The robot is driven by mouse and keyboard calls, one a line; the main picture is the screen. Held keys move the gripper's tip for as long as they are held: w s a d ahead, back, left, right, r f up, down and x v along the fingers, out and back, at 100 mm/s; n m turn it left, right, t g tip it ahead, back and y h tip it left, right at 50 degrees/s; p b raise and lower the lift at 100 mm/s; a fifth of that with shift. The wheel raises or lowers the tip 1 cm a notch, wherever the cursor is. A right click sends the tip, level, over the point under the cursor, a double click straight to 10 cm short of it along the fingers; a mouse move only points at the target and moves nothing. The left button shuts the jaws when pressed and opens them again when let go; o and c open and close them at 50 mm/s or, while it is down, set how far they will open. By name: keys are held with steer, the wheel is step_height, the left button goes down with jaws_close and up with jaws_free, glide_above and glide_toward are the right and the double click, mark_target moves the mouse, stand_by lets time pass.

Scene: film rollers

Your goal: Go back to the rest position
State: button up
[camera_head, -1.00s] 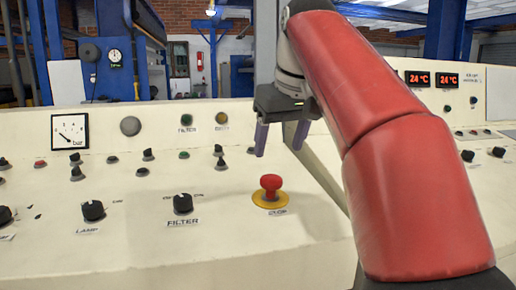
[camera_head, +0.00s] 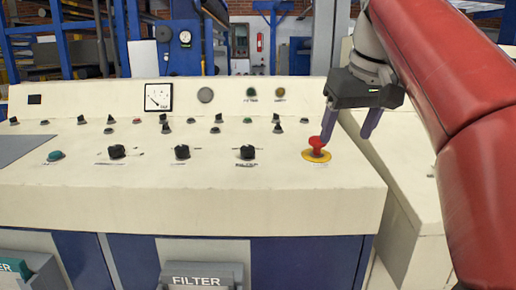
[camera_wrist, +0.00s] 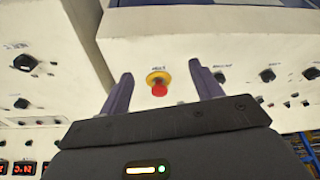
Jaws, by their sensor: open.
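My gripper (camera_head: 350,124) is open and empty at the end of my red arm, on the right side of the head view. Its two purple-grey fingers point down. In the head view the left finger overlaps the red stop button (camera_head: 316,143) on its yellow base, but I cannot tell from that view how far apart they are. In the wrist view my gripper (camera_wrist: 166,82) has its fingers spread wide, and the red button (camera_wrist: 159,88) shows between them, beyond the tips, with nothing held.
The cream control panel (camera_head: 200,203) carries several black knobs, including the filter knob (camera_head: 247,153), and a gauge (camera_head: 158,97). Another cream cabinet (camera_head: 405,190) stands to the right, behind my arm.

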steer(key=s+f, duration=0.6)
steer(key=f, duration=0.4)
steer(key=s+f+m, duration=0.1)
steer(key=s+f, duration=0.5)
steer(key=f, duration=0.4)
steer(key=s+f+m+t, duration=0.1)
steer(key=s+f, duration=0.5)
steer(key=f, duration=0.4)
steer(key=shift+a+h, duration=0.25)
steer(key=shift+h, duration=0.15)
steer(key=shift+c, duration=0.2)
